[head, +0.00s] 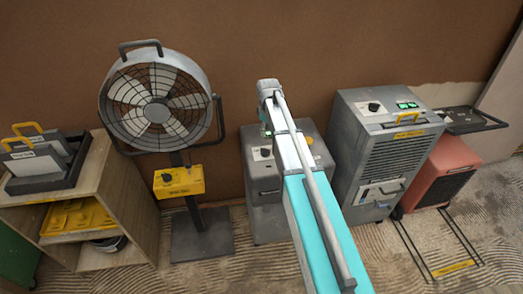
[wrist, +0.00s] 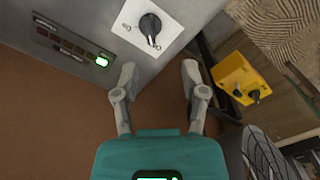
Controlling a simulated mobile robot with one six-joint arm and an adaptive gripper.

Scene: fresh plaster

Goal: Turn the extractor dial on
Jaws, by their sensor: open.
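The grey cabinet (head: 262,184) that I take for the extractor stands behind my arm in the head view, partly hidden by it. Its white dial plate (head: 262,153) shows just left of the arm. In the wrist view, the black dial (wrist: 150,26) sits on a white plate (wrist: 172,14) with small marks. Its pointer faces the lower edge of the picture. A lit green display (wrist: 102,62) is beside it on the same grey panel. My gripper (wrist: 160,72) is open and empty, its two fingers apart just below the dial in the picture, not touching it. The head view does not show the fingers clearly.
A fan (head: 157,102) with a yellow control box (head: 180,181) stands to the left; the box also shows in the wrist view (wrist: 236,75). A wooden shelf (head: 140,190) is further left. A larger grey machine (head: 352,150) and a red unit (head: 455,160) stand to the right.

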